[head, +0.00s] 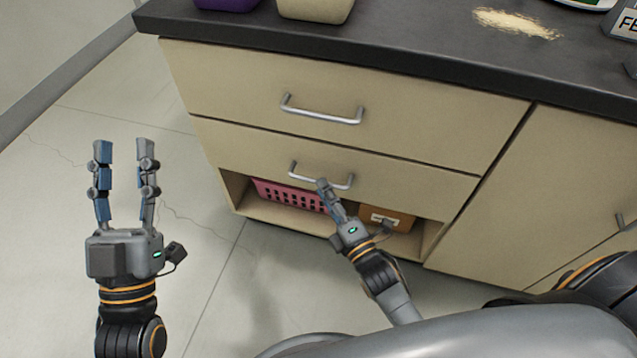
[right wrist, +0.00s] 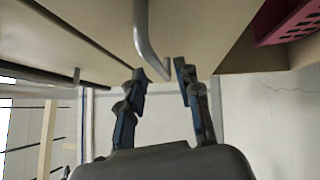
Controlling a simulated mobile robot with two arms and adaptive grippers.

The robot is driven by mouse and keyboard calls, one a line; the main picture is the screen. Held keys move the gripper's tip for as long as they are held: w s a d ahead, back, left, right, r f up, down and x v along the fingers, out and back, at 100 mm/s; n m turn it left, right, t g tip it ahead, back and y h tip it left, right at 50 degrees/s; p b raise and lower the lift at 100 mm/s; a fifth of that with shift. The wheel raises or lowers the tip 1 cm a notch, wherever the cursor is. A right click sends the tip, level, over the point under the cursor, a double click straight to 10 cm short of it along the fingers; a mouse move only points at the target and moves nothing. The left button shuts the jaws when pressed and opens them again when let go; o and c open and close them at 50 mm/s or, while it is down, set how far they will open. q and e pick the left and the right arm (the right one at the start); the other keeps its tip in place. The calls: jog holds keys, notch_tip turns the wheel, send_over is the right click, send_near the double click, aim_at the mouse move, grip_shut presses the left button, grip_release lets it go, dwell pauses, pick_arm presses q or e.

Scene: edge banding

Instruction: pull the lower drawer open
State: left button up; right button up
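The lower drawer (head: 420,178) is a beige front with a silver bar handle (head: 343,185), and it looks shut, flush with the cabinet. I cannot tell whether either finger touches the bar. My left gripper (head: 124,150) is open and empty, in front of the floor left of the cabinet.
The upper drawer (head: 420,120) is shut, with its own handle (head: 322,113). An open shelf below holds a pink basket (head: 285,195) and an orange box (head: 385,218). The dark countertop (head: 400,50) carries a purple container (head: 228,3), a beige container (head: 315,8) and a tan pile (head: 517,22).

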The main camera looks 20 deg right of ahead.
pick_arm(q)
jog(key=shift+s+a+r+t+h, duration=0.15)
jog(key=shift+s+r+t+h, duration=0.35)
jog(key=shift+s+r+t, duration=0.65)
pick_arm(e)
jog(key=shift+x, duration=1.8)
pick_arm(q)
jog(key=shift+r, duration=0.15)
pick_arm(e)
grip_shut()
